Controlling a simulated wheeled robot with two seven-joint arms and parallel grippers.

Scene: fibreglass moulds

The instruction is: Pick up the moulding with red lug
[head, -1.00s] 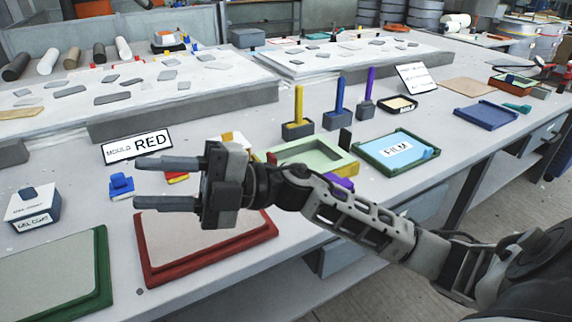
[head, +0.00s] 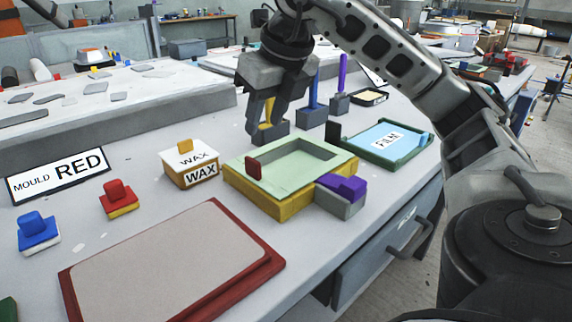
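The light green moulding (head: 275,173) with a recessed rectangle lies in a yellow mould (head: 270,205) in the middle of the bench. Its upright red lug (head: 253,167) stands near its left end. My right gripper (head: 264,120) points down above and apart from the lug. Its fingers are apart with nothing seen held; a yellow-handled tool (head: 269,112) shows behind and between them. The MOULD RED sign (head: 60,176) stands at the left, behind an empty-looking red-rimmed tray (head: 225,277). My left gripper is not in view.
A purple-topped grey block (head: 342,194) touches the mould's right front. A WAX box (head: 190,165) and a red-and-yellow block (head: 119,199) stand left. The green FILM tray (head: 388,143) is to the right. Blue and purple handled tools stand behind.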

